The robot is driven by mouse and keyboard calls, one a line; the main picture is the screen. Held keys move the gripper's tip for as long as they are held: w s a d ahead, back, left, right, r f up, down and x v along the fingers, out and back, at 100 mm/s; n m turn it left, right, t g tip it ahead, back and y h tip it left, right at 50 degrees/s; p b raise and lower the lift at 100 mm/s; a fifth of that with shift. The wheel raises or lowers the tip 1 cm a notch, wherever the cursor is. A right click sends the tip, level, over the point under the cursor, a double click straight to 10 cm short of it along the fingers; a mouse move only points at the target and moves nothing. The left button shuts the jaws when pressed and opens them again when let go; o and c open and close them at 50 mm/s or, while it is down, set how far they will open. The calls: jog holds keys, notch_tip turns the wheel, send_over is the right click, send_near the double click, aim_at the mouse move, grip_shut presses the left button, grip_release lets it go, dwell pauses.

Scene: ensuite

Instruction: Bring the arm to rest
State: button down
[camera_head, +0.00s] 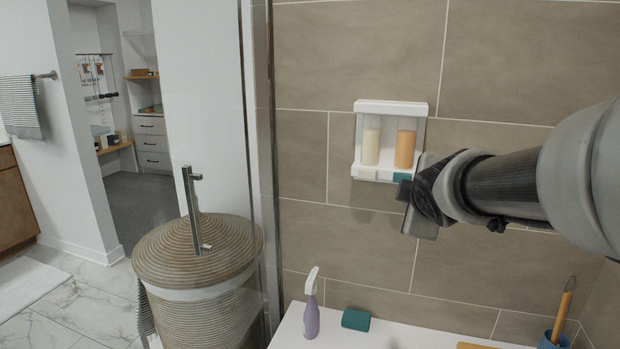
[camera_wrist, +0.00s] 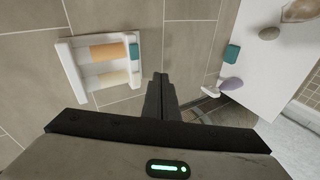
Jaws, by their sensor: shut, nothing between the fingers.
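My gripper (camera_wrist: 160,92) shows in the wrist view with its two dark fingers together and nothing between them. In the head view my arm reaches in from the right, and my gripper (camera_head: 407,190) is in front of the tiled wall, just right of and below the white wall niche (camera_head: 391,106). The fingertips are hard to make out in the head view. The niche also shows in the wrist view (camera_wrist: 68,70), to the left of the fingers. It holds a cream bottle (camera_head: 371,146) and an orange bottle (camera_head: 405,149).
A white ledge (camera_head: 400,334) runs along the bottom, with a purple spray bottle (camera_head: 311,306), a teal sponge (camera_head: 356,319) and a blue cup with a brush (camera_head: 555,339). A glass panel edge (camera_head: 266,150) and a lidded woven basket (camera_head: 197,270) stand left. Tiled wall is close behind my gripper.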

jog(key=s+a+f+m+g+y, duration=0.1)
jog(key=s+a+f+m+g, duration=0.15)
jog(key=s+m, duration=0.45)
jog(key=s+a+f+m+g, duration=0.2)
jog(key=s+f, duration=0.2)
jog(key=s, duration=0.7)
jog(key=s+a+f+m+g+y, duration=0.1)
jog(key=s+a+f+m+g, duration=0.15)
jog(key=s+m, duration=0.4)
notch_tip(320, 180, up, 26)
jog(key=s+d+n+p, duration=0.1)
jog(key=p, duration=2.4)
jog(key=shift+s+n+t+p, duration=0.15)
jog(key=shift+n+t+p, duration=0.15)
jog(key=shift+n+p, duration=0.05)
jog(key=shift+f, duration=0.1)
